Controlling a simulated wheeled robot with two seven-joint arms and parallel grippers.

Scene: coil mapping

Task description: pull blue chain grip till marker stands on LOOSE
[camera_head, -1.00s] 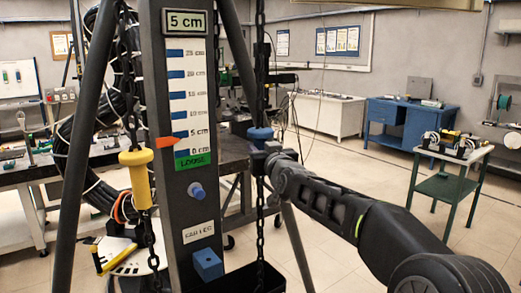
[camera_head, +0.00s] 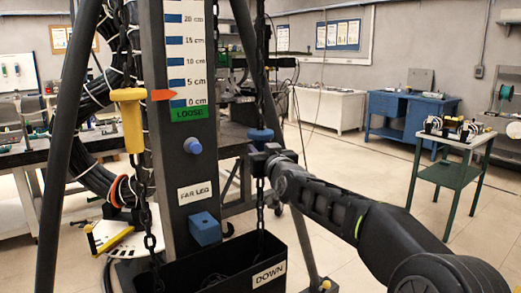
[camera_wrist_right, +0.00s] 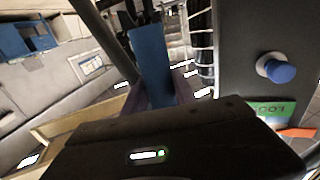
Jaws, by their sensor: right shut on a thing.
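The blue chain grip (camera_head: 261,135) hangs on the dark chain right of the scale post. My right gripper (camera_head: 262,158) is shut on it from the right; the grip also shows as a blue bar in the right wrist view (camera_wrist_right: 150,65). The orange marker (camera_head: 162,95) points between 0 cm and 5 cm, just above the green LOOSE band (camera_head: 192,115). The marker also shows at the right edge of the wrist view (camera_wrist_right: 298,132). A yellow grip (camera_head: 129,118) hangs on the other chain, left of the post. My left gripper is out of view.
A black bin (camera_head: 215,272) labelled DOWN stands below the chains. A blue knob (camera_head: 194,146) and a blue block (camera_head: 205,229) stick out from the post. A dark stand leg (camera_head: 62,150) rises at the left. A small green table (camera_head: 450,172) stands at the right.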

